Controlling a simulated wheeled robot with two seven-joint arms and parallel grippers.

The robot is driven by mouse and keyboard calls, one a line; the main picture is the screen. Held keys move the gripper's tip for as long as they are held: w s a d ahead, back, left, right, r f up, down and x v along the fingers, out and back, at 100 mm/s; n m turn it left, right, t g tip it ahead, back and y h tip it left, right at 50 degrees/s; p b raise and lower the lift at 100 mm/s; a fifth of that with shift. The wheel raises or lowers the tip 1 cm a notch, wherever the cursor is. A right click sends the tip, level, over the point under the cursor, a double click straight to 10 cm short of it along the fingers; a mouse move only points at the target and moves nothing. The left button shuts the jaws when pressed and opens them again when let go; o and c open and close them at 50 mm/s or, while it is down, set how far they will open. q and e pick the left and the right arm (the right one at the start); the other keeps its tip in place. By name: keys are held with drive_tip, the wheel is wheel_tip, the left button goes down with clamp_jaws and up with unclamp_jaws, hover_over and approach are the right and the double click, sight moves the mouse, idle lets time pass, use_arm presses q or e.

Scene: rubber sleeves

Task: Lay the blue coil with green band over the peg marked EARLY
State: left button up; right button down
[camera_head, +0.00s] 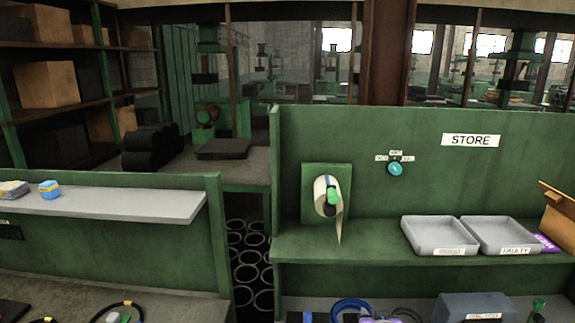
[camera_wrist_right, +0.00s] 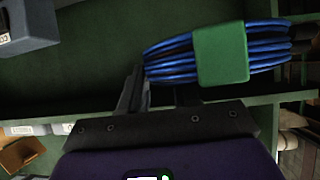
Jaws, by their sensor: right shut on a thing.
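The blue coil with green band (camera_wrist_right: 220,52) fills the upper right of the right wrist view, with its green band facing the camera. My right gripper (camera_wrist_right: 160,95) is shut on the blue coil, which crosses just beyond its dark fingers. In the head view the blue loops (camera_head: 350,306) show at the bottom edge, and a purple part of my right gripper (camera_head: 372,319) is beside them, mostly cut off. No peg with a readable EARLY mark shows. My left gripper is not in view.
Two grey trays (camera_head: 440,252) stand on the green shelf under the STORE sign (camera_head: 471,140). A paper roll (camera_head: 325,195) and a teal knob (camera_head: 395,169) are on the green wall. A grey box (camera_head: 475,305) stands below the shelf. A black coil (camera_head: 133,304) lies at lower left.

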drive_tip(key=s+a+f+b, duration=0.2)
drive_tip(key=s+f, duration=0.2)
drive_tip(key=f, duration=0.4)
drive_tip(key=s+a+f+n+y+b, duration=0.1)
drive_tip(key=s+f, duration=0.3)
drive_tip(key=f, duration=0.5)
drive_tip(key=shift+s+a+f+b, duration=0.3)
drive_tip(key=shift+a+b, duration=0.1)
drive_tip(key=shift+a, duration=0.45)
